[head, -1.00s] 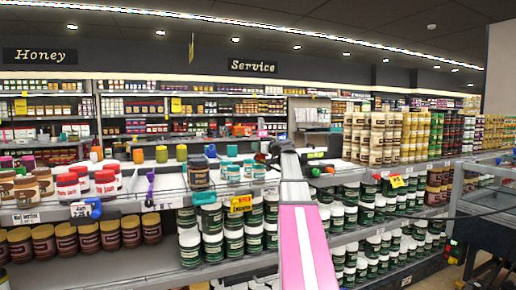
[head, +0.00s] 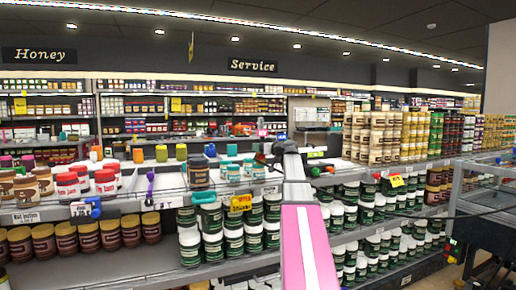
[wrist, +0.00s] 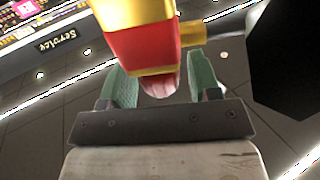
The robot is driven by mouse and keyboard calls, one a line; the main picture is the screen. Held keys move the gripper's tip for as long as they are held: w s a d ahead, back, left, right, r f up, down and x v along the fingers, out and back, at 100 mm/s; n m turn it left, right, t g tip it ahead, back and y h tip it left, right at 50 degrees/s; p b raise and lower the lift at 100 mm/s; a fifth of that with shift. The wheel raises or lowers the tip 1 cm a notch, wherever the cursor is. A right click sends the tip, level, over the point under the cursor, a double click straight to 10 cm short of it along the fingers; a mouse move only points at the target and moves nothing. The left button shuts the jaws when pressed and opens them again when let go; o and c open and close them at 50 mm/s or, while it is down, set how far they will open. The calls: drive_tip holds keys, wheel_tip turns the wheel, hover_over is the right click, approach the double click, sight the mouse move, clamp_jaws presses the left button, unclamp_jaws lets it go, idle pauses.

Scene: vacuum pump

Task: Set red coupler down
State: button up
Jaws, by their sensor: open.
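A red and yellow part (wrist: 143,48), which looks like the red coupler, shows close up in the wrist view. It lies at the open mouth of my gripper (wrist: 155,62). The two green finger pads stand apart, with gaps visible beside the part. A pinkish, rounded end shows under its red band. I cannot tell whether either finger touches it. In the head view my pink and grey arm reaches over the shelf, and the gripper end (head: 266,156) is small and partly hidden by my arm.
The shelf top (head: 150,190) left of my arm holds several jars and small colored parts. Stacked tan jars (head: 375,138) stand to the right. Green jars (head: 213,240) fill the shelf below. A black and metal frame (head: 490,205) stands at the far right.

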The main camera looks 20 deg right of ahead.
drive_tip(key=v, duration=0.8)
drive_tip(key=shift+s+r, duration=0.15)
drive_tip(key=shift+s, duration=0.15)
drive_tip(key=shift+o, duration=1.1)
drive_tip(key=shift+s+d, duration=0.1)
drive_tip(key=shift+s, duration=0.05)
drive_tip(key=shift+w+a+f, duration=0.6)
drive_tip(key=shift+w+a, duration=0.2)
drive_tip(key=shift+w, duration=0.8)
drive_tip(key=shift+w+a+f, duration=0.55)
drive_tip(key=shift+w+a, duration=0.25)
drive_tip(key=shift+w, duration=0.75)
drive_tip(key=shift+w+a+f, duration=0.6)
drive_tip(key=shift+w+a, duration=0.25)
drive_tip(key=shift+w, duration=0.75)
drive_tip(key=c, duration=1.2)
drive_tip(key=shift+c, duration=0.2)
